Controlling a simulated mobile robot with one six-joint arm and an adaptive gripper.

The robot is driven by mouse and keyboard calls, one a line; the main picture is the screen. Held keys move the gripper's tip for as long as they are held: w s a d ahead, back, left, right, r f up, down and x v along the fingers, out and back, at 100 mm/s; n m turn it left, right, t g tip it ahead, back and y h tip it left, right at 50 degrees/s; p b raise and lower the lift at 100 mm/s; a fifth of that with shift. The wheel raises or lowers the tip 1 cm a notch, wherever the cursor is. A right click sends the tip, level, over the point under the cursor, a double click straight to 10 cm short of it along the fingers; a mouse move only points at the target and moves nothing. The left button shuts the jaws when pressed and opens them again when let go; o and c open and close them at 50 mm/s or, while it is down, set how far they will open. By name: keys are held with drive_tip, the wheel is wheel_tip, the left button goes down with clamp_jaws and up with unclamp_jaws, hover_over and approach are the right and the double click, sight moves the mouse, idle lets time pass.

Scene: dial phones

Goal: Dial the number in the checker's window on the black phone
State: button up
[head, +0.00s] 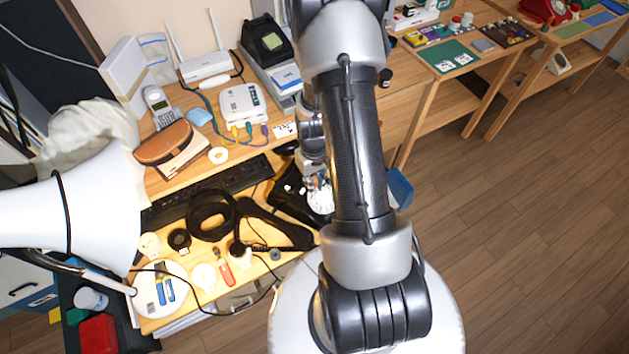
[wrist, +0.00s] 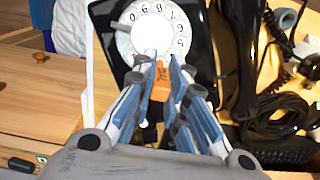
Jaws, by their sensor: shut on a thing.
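The black phone (wrist: 201,62) lies under my gripper in the wrist view, with its white rotary dial (wrist: 157,22) at the top. In the head view the phone (head: 287,200) is partly hidden by my arm. My gripper (wrist: 162,72) is shut on an orange stick with dark lettering (wrist: 161,82). The stick's tip is over the near side of the dial; I cannot tell if it touches. The black handset (wrist: 246,62) lies off the phone, to the right. I cannot make out a checker's window or number.
A white router (head: 206,66) and a box with coloured plugs (head: 243,105) stand behind. Open floor (head: 500,230) is on the right.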

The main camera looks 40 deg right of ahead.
drive_tip(key=shift+d, duration=0.1)
drive_tip(key=shift+w+d, duration=0.1)
drive_tip(key=shift+d, duration=0.45)
drive_tip(key=shift+d, duration=0.1)
drive_tip(key=shift+d+f, duration=0.15)
drive_tip(key=shift+d, duration=0.35)
drive_tip(key=shift+s+d, duration=0.1)
drive_tip(key=shift+s, duration=0.1)
drive_tip(key=shift+s+d+f+b, duration=0.2)
drive_tip(key=shift+s+d+b, duration=0.05)
drive_tip(key=shift+d+b, duration=0.2)
